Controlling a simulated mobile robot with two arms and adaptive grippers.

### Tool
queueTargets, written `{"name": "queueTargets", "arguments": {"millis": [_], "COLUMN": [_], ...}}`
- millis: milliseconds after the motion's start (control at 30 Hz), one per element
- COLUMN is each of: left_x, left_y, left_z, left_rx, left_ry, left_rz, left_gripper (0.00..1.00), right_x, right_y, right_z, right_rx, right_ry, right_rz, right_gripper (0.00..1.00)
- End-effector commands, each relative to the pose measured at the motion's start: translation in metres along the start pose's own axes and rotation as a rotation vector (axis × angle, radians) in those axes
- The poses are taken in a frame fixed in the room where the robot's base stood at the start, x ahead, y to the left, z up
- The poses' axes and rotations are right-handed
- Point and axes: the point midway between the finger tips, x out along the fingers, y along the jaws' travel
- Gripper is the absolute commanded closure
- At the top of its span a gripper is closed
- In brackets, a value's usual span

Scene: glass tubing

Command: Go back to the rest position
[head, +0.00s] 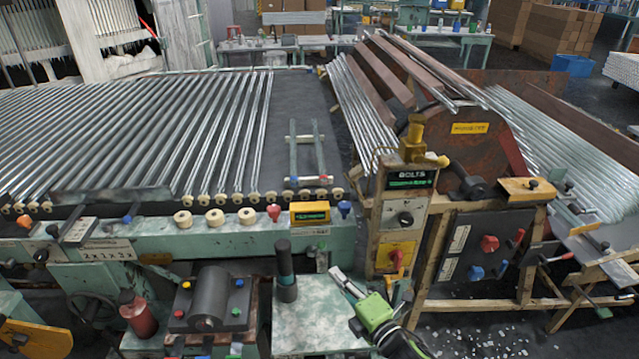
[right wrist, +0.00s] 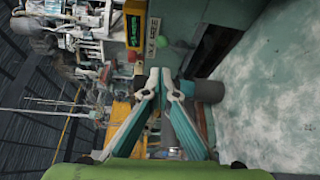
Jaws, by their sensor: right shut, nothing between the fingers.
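My right gripper (head: 336,273) comes in from the lower right in the head view, with a bright green body and pale fingers. It is above the right part of a pale green worktop (head: 315,330). In the right wrist view the fingertips (right wrist: 158,72) meet, and nothing shows between them. A dark upright cylinder (head: 286,272) stands on the worktop to the left of the gripper, apart from it. My left gripper is not in view.
Rows of glass tubes (head: 130,130) lie on the long machine behind. A control post (head: 407,205) and a wooden-framed machine (head: 480,262) stand close beyond and right of my right gripper. The worktop's front part is clear.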

Motion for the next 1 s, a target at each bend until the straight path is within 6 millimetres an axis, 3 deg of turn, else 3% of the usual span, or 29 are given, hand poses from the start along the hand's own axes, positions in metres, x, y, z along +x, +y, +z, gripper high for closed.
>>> {"name": "queueTargets", "arguments": {"millis": [167, 333, 533, 700, 1000], "left_x": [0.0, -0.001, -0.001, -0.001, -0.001], "left_y": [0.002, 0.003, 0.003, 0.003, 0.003], "left_z": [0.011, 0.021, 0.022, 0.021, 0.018], "left_rx": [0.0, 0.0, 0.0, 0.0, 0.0], "left_ry": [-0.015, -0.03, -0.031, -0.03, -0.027], "left_rz": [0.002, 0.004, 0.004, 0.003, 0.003], "left_gripper": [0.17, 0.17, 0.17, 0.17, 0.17], "right_x": [-0.008, -0.044, -0.122, -0.2, -0.29], "right_y": [-0.004, -0.022, -0.051, -0.065, -0.064], "right_z": [0.004, 0.017, 0.02, 0.004, -0.027], "right_rx": [0.084, 0.386, 0.824, 1.138, 1.417], "right_ry": [-0.049, -0.227, -0.499, -0.726, -0.982], "right_rz": [-0.041, -0.181, -0.381, -0.535, -0.693], "right_gripper": [1.0, 1.0, 1.0, 1.0, 1.0]}}
